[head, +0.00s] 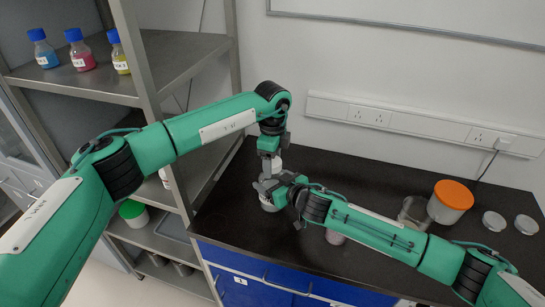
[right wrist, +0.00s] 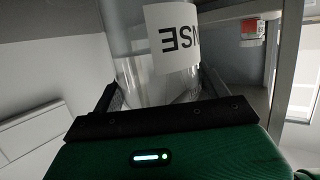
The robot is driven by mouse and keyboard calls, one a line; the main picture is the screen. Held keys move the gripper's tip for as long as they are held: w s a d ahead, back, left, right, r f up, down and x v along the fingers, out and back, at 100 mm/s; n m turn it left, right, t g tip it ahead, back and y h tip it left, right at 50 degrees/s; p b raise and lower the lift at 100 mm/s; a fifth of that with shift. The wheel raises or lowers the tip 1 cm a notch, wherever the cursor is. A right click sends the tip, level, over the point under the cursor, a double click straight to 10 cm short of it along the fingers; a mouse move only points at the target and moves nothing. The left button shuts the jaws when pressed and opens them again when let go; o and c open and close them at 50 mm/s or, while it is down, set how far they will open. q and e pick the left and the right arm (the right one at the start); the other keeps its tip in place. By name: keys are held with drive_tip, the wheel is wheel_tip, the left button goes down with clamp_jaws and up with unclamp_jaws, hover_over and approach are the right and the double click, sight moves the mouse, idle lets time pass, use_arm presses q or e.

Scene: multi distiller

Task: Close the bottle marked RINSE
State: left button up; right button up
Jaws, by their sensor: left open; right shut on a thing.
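The RINSE bottle (head: 268,205) is a clear bottle with a white label, mostly hidden behind my grippers over the left part of the black bench in the head view. In the right wrist view its label (right wrist: 174,38) shows part of the word, turned over, ending "NSE". My right gripper (head: 276,189) is shut around the bottle; its fingers flank the clear glass in the right wrist view (right wrist: 160,88). My left gripper (head: 270,160) points down just above the bottle's upper end and is open. A small white part shows beside it; the bottle's mouth and cap cannot be made out.
A jar with an orange lid (head: 452,195), a glass beaker (head: 413,211) and two round dishes (head: 494,221) stand on the right of the bench. A metal shelf (head: 120,75) with blue-capped bottles stands left.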

use_arm(q)
drive_tip(key=c, duration=1)
drive_tip(key=m, duration=0.5)
drive_tip(key=shift+m, duration=0.3)
drive_tip(key=m, duration=0.4)
drive_tip(key=shift+m, duration=0.4)
drive_tip(key=m, duration=0.4)
drive_tip(key=shift+m, duration=0.4)
drive_tip(key=m, duration=0.4)
drive_tip(key=shift+m, duration=0.4)
drive_tip(key=m, duration=0.4)
drive_tip(key=shift+m, duration=0.4)
drive_tip(key=m, duration=1.6)
drive_tip(key=o, duration=1.2)
drive_tip(key=shift+f, duration=0.1)
drive_tip(key=shift+c, duration=0.2)
wheel_tip(320, 180, up, 12)
